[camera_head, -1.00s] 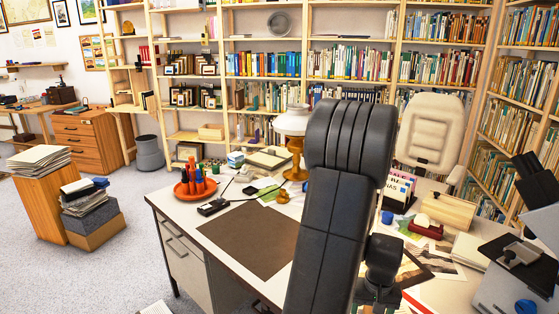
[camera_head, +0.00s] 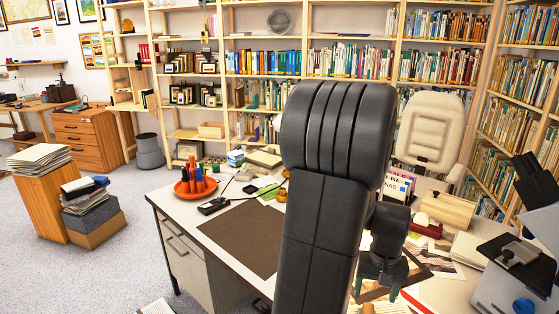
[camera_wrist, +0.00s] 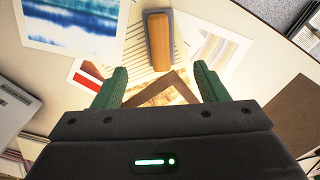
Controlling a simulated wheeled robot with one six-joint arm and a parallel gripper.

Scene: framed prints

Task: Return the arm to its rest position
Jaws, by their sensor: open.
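My arm stands large in the middle of the head view and hides part of the desk (camera_head: 235,240). My gripper (camera_head: 375,296) hangs low at its right side, over the prints on the desk. In the wrist view my gripper (camera_wrist: 158,85) is open, with its two green fingers apart and nothing between them. Ahead of the fingers a wooden block with a grey edge (camera_wrist: 160,40) lies on a striped print. A blue seascape print (camera_wrist: 75,28) lies to its left.
A red tray of pens (camera_head: 196,186) and a dark desk mat (camera_head: 240,238) are left of my arm. A wooden box (camera_head: 448,208) and a cream chair (camera_head: 430,130) are to the right. Bookshelves fill the back.

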